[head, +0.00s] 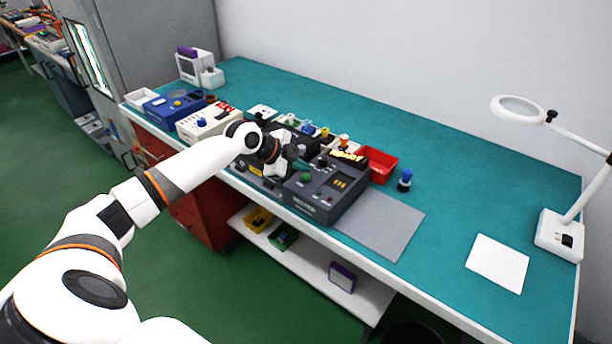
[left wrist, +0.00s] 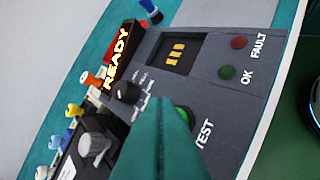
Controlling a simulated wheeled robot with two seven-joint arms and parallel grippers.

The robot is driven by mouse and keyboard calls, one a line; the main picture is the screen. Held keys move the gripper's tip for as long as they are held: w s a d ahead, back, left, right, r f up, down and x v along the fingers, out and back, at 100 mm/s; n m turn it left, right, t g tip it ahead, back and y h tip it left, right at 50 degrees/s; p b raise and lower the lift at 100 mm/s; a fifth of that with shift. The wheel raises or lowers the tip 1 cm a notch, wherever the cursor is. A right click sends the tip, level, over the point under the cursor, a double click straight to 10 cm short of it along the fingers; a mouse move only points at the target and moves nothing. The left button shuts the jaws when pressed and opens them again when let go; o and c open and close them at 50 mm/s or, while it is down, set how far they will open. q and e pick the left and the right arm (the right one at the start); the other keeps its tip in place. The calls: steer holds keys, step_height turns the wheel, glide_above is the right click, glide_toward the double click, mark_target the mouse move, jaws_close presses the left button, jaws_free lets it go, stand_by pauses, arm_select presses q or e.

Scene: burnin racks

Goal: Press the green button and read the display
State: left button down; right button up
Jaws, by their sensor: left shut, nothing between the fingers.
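The dark grey tester (head: 325,192) stands at the table's front edge. Its green button (head: 305,177) is on the sloped top; in the left wrist view the green button (left wrist: 184,113), beside the word TEST, is partly hidden by my fingers. The lit display (head: 348,156) reads READY in the left wrist view (left wrist: 117,58). My left gripper (head: 291,154) is shut and empty, just left of the button in the head view. Its fingertips (left wrist: 168,104) overlap the button's edge in the left wrist view; I cannot tell whether they touch it. My right gripper is not in view.
The tester also has a red FAULT lamp (left wrist: 239,42), a green OK lamp (left wrist: 227,72) and a black knob (left wrist: 127,92). A grey mat (head: 380,224) lies right of it, a red bin (head: 378,163) behind. The table's right-middle is mostly clear.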

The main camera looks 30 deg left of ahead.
mark_target(302, 181)
arm_select(q)
steer(key=shift+f, duration=0.15)
stand_by(0.3)
steer(key=shift+f, duration=0.3)
steer(key=shift+f+b, duration=0.45)
steer(key=shift+b, duration=0.05)
stand_by(0.5)
stand_by(0.3)
steer(key=shift+r+p, duration=0.7)
steer(key=shift+r, duration=0.15)
steer(key=shift+r, duration=0.15)
step_height(302, 181, up, 5)
steer(key=p, duration=0.4)
